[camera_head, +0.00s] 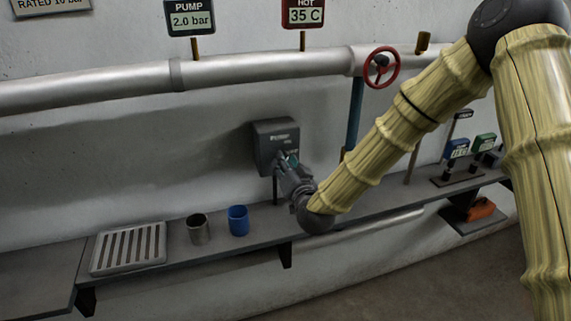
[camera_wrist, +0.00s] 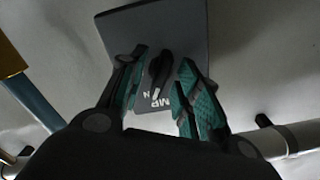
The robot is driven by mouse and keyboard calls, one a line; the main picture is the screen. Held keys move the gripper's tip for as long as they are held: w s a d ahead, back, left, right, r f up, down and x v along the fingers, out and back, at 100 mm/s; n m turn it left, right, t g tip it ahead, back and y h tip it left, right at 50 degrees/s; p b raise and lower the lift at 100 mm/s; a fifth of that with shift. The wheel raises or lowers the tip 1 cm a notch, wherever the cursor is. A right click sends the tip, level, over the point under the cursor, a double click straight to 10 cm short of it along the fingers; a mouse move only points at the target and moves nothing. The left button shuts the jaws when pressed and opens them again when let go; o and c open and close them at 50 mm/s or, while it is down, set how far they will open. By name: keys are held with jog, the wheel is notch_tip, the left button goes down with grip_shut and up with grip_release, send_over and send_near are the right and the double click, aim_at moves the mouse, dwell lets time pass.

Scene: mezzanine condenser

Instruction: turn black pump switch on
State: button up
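The pump switch is a dark grey box (camera_head: 275,137) on the wall, labelled PUMP, at the middle of the head view. In the wrist view its grey plate (camera_wrist: 225,30) fills the upper middle. A small black switch lever (camera_wrist: 160,66) stands on the plate, beside partly hidden white lettering. My gripper (camera_head: 287,160) is in front of the box and covers its lower part in the head view. In the wrist view my gripper's teal-padded fingers (camera_wrist: 163,62) are spread on either side of the lever, with gaps showing. I cannot tell the lever's exact setting.
A shelf (camera_head: 180,262) runs below, with a slotted rack (camera_head: 128,248), a grey cup (camera_head: 198,229) and a blue cup (camera_head: 238,220). A pipe (camera_head: 120,85) with a red valve wheel (camera_head: 382,67) runs above. Small blue and green labelled devices (camera_head: 457,148) stand at right.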

jog(key=v, duration=1.1)
jog(key=shift+s, duration=0.25)
jog(key=shift+d, duration=0.15)
jog(key=s+d+f+g+h, duration=0.1)
jog(key=s+d+f+g, duration=0.3)
jog(key=f, duration=0.6)
jog(key=s+d+f+n+g+h, duration=0.1)
jog(key=s+f+g, duration=0.1)
jog(key=s+f, duration=0.6)
jog(key=s+d+f+g+h, duration=0.1)
jog(key=s+d+f+g, duration=0.25)
jog(key=f, duration=0.85)
jog(key=s+d+f+g+h, duration=0.1)
jog(key=s+d+f+g, duration=0.1)
jog(key=s, duration=0.6)
jog(key=s+d+f+g, duration=0.3)
jog(key=s+d+f, duration=0.2)
jog(key=s, duration=0.3)
jog(key=s+d+f+g+h, duration=0.1)
jog(key=s+d+f+g, duration=0.1)
jog(key=s+f, duration=0.3)
jog(key=s+d, duration=0.1)
jog(key=s, duration=0.2)
jog(key=shift+f+n+g+h, duration=0.15)
jog(key=shift+n+g+h, duration=0.15)
jog(key=shift+n+g, duration=0.1)
jog(key=shift+d, duration=0.15)
